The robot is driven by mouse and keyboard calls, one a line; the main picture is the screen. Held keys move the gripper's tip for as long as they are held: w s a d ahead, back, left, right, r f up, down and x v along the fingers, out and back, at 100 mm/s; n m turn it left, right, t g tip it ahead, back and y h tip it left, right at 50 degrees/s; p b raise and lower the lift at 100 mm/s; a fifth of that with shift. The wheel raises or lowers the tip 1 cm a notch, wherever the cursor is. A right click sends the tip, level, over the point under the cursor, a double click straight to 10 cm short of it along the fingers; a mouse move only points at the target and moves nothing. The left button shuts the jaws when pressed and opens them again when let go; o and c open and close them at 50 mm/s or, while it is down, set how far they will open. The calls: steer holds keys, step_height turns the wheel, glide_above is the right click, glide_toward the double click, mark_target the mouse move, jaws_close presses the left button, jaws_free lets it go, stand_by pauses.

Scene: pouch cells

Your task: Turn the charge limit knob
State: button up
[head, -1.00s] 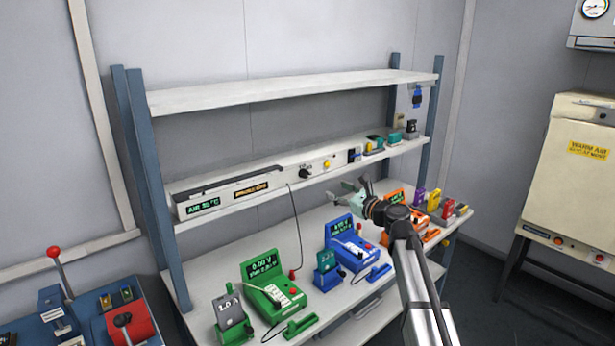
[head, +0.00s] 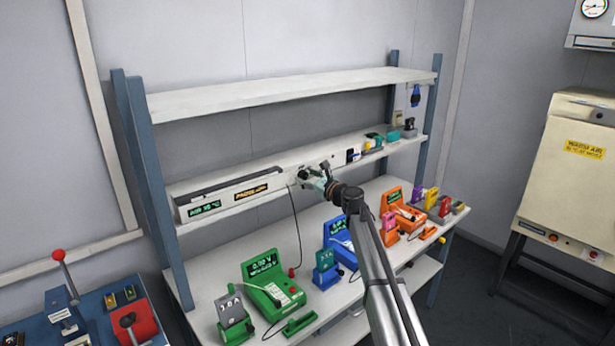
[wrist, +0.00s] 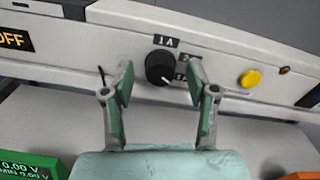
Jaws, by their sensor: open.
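The charge limit knob (wrist: 160,67) is a round black dial with a white pointer line, on the front of the long white panel (wrist: 215,66). In the wrist view it lies between my gripper's two fingertips (wrist: 160,80), a little beyond them. The pointer aims down and right, and the labels beside the knob are partly hidden by the right finger. My gripper is open, with a finger on each side of the knob; I cannot tell whether either touches it. In the head view my gripper (head: 308,176) is at the panel and hides the knob.
A yellow button (wrist: 251,78) sits right of the knob. Below, the white bench (head: 215,291) holds a green meter (head: 272,281), a blue meter (head: 339,238) and an orange one (head: 404,214). The upper shelf (head: 290,92) runs above the panel.

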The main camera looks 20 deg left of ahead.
jaws_close()
